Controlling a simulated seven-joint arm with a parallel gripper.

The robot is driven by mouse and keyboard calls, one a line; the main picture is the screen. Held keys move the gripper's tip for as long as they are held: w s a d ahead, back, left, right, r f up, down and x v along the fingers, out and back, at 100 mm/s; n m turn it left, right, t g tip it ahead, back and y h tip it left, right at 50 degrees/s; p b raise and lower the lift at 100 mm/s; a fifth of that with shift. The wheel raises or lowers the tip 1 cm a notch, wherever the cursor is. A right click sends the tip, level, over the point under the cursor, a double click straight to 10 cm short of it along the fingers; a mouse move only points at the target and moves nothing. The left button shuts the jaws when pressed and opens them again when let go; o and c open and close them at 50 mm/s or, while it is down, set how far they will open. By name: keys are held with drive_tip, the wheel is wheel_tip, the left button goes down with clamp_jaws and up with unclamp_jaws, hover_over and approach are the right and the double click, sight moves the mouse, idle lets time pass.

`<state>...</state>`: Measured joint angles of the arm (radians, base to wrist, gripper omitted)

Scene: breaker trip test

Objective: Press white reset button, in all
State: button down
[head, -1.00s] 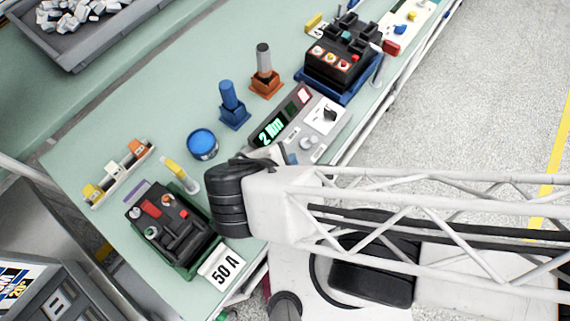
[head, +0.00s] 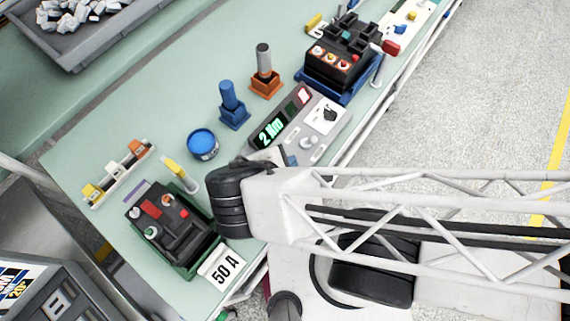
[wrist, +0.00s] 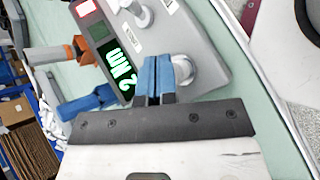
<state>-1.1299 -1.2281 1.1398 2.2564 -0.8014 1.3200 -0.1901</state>
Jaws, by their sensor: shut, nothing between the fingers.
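A grey tester (head: 283,118) with a lit green display reading "2 Nm" (head: 271,132) stands at the middle of the bench. On its panel, a white round button (head: 306,143) shows near the lower right. In the wrist view, a white round button (wrist: 183,70) sits just right of my gripper's fingertips. My gripper (wrist: 153,62) is shut and empty, with its blue fingers over the tester panel (wrist: 195,35) between display and button. I cannot tell whether the fingers touch the panel or the button.
A dark breaker in a green holder (head: 170,222), with a "50 A" card (head: 224,266), is at lower left. A blue round tin (head: 202,144) and blue (head: 230,103) and orange (head: 265,72) tool stands are behind. A black breaker (head: 340,60) sits in a blue tray at upper right.

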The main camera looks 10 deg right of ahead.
drive_tip(key=shift+f, duration=0.45)
idle(0.6)
drive_tip(key=shift+r, duration=0.9)
drive_tip(key=shift+r, duration=0.1)
idle(0.4)
drive_tip(key=shift+r, duration=2.45)
drive_tip(key=shift+d, duration=0.1)
drive_tip(key=w+d+r+m+g+y, duration=0.4)
drive_tip(key=w+d+r+m, duration=0.5)
drive_tip(key=m, duration=1)
drive_tip(key=shift+w+d+r+g+y, duration=0.25)
drive_tip(key=shift+d+r+y, duration=0.65)
drive_tip(key=shift+d+r, duration=1.55)
